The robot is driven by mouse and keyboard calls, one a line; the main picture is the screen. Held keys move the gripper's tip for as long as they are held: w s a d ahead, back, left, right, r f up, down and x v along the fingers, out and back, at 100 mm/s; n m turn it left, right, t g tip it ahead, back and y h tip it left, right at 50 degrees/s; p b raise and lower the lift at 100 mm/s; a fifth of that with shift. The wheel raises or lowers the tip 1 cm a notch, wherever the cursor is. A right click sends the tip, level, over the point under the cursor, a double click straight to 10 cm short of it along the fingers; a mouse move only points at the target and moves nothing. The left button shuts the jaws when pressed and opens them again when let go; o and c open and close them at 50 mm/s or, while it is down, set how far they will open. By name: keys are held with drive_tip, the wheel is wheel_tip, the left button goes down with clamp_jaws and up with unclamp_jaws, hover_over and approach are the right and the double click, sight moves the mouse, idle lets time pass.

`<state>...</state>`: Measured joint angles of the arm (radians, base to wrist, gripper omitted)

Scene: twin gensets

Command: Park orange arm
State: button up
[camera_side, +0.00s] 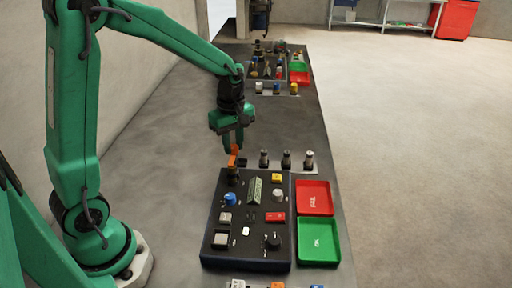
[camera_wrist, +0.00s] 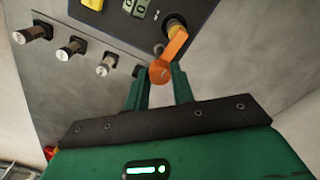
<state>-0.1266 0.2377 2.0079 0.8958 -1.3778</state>
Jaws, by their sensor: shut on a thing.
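The orange arm (camera_side: 233,159) is a small lever on a dark post at the far left corner of the black control panel (camera_side: 212,236). In the side view it stands up from the post. In the wrist view the orange arm (camera_wrist: 171,52) slants from its round base down to a rounded tip. My gripper (camera_side: 232,150) points down over that corner. Its fingers (camera_wrist: 160,82) are on either side of the orange tip and shut on it. The fingers hide part of the lever in the side view.
The panel carries a blue knob (camera_side: 230,199), a yellow button (camera_side: 277,178) and a red switch (camera_side: 275,217). Several metal plugs (camera_side: 286,160) stand just behind it. A red tray (camera_side: 315,198) and a green tray (camera_side: 319,241) lie to its right. A second panel stands farther back.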

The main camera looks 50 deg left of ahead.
drive_tip(key=m, duration=0.8)
drive_tip(key=shift+m, duration=0.4)
drive_tip(key=m, duration=0.4)
drive_tip(key=shift+m, duration=2.2)
drive_tip(key=o, duration=1)
